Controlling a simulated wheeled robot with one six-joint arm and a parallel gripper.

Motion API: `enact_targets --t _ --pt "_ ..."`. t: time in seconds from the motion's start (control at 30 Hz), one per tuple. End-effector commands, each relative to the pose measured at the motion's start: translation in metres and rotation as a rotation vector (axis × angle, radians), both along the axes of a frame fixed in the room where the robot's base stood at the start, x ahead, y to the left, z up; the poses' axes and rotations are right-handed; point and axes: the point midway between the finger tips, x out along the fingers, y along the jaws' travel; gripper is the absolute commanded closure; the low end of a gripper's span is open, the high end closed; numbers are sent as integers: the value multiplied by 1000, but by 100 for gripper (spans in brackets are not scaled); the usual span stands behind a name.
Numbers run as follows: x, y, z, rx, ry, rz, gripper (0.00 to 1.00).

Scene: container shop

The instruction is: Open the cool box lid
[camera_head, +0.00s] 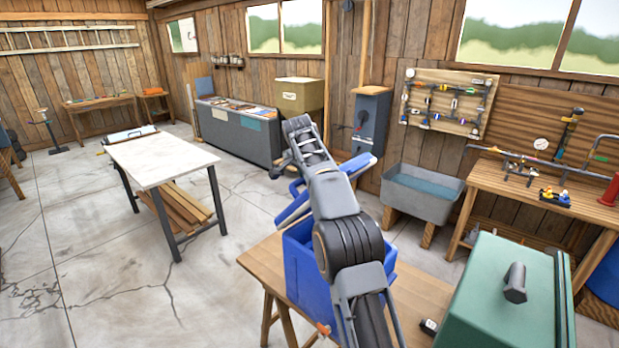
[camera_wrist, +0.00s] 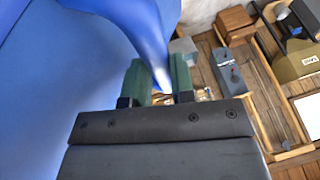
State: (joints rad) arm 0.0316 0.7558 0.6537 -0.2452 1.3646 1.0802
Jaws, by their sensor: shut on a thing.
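The blue cool box (camera_head: 299,265) stands on a wooden table (camera_head: 262,262) in the head view, partly hidden behind my arm. Its blue lid (camera_head: 355,166) is raised and tilted above the body, showing on both sides of the arm. In the wrist view, my gripper (camera_wrist: 158,84) has its green fingers shut on a narrow blue part of the lid (camera_wrist: 110,20). A large blue surface fills the left of that view. The inside of the box and the hinge are hidden.
A green case (camera_head: 490,300) with a dark handle stands at the near right. A grey sink (camera_head: 423,190) and a workbench (camera_head: 540,192) are behind. A white-topped table (camera_head: 160,158) stands to the left, with open floor between.

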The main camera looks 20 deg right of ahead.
Motion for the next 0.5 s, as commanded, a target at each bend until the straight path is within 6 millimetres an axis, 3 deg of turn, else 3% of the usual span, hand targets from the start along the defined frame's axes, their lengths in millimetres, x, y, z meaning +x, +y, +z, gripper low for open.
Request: enact_targets --t 0.5 --pt "9 -4 -5 3 12 -12 100"
